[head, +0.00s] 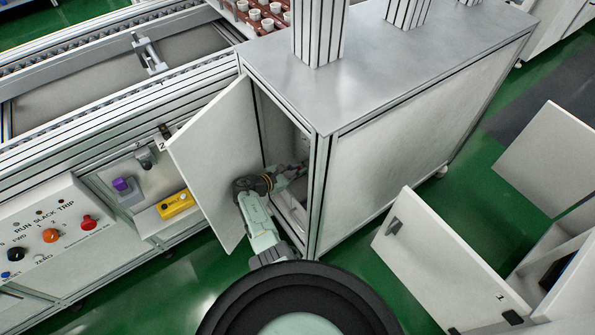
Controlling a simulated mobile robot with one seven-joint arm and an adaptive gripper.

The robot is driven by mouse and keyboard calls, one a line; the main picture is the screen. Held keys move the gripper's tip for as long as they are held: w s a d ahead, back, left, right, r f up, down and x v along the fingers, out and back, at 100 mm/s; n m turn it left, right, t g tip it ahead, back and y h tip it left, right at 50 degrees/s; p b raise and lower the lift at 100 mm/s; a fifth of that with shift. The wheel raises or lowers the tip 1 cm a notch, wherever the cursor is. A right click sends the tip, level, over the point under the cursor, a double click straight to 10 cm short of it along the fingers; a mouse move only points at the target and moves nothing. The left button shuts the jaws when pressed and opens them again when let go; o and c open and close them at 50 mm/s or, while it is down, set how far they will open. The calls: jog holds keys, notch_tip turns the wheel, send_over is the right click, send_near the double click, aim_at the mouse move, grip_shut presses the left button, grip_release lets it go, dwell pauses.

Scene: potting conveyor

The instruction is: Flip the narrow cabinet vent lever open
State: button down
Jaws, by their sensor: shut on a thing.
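The narrow cabinet (425,62) stands at the centre with its door (218,160) swung open to the left. My arm reaches through the opening. My gripper (301,168) is inside, near the right part of the interior, and looks shut on a small dark part there, which seems to be the vent lever. The lever is too small and too covered by my gripper for me to tell its angle.
A control panel (48,232) with knobs is at the left. A yellow box (175,204) sits on a shelf behind the open door. A conveyor (110,75) runs behind. At the right, another cabinet has an open white door (440,262). Green floor lies between the cabinets.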

jog(key=shift+w+r, duration=0.1)
jog(key=shift+w, duration=0.05)
jog(key=c, duration=1.6)
grip_release()
notch_tip(320, 180, up, 10)
